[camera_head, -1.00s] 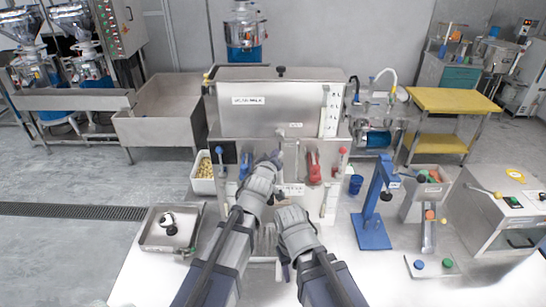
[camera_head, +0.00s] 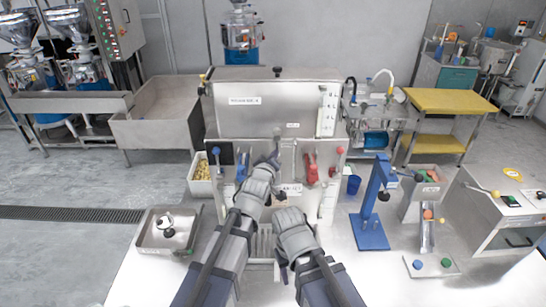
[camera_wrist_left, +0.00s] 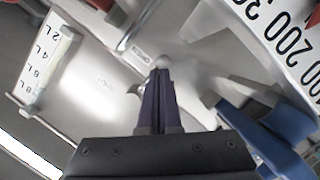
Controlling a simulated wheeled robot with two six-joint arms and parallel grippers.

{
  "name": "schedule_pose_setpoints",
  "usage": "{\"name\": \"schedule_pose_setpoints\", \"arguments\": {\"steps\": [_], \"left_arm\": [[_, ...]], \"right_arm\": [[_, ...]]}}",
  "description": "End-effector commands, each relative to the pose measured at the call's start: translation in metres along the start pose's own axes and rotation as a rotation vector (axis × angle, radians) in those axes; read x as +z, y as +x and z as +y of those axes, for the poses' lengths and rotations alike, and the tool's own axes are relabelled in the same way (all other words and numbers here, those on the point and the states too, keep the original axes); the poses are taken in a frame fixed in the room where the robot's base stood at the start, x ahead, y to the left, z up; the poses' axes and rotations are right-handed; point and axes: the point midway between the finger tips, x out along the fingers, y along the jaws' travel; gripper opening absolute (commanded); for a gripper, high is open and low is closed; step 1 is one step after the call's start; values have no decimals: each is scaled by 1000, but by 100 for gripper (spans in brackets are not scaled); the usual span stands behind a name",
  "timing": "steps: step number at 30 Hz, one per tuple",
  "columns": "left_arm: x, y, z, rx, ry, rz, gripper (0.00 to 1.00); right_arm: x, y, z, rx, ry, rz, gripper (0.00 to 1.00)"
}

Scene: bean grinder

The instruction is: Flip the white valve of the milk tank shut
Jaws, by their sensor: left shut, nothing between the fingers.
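The milk tank (camera_head: 225,116) is a steel box with a level scale, at the middle of the head view. A small pale knob (camera_head: 277,132), which looks like the valve's, shows low on its front. In the left wrist view the pale knob (camera_wrist_left: 162,62) is right at the fingertips; I cannot tell if they touch. My left gripper (camera_head: 276,155) is shut and empty, just below the knob in the head view; its dark fingers (camera_wrist_left: 158,85) show in the wrist view. The valve's lower part is hidden. My right gripper (camera_head: 281,199) is lower; its fingers are too small to judge.
A blue lever (camera_head: 242,167) and a red lever (camera_head: 312,172) flank my left gripper on the machine's front. A blue press stand (camera_head: 373,225) is to the right. A steel tray (camera_head: 155,240) is at the left.

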Motion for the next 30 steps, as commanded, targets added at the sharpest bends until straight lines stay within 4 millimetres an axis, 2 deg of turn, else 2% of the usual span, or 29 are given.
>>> {"name": "schedule_pose_setpoints", "arguments": {"steps": [11,30], "left_arm": [[7,2,3,41,-130,0,0],[22,7,25,202,-645,-1,0]], "right_arm": [[-1,10,-1,0,-2,0,50],[-2,37,-3,2,-8,0,50]]}}
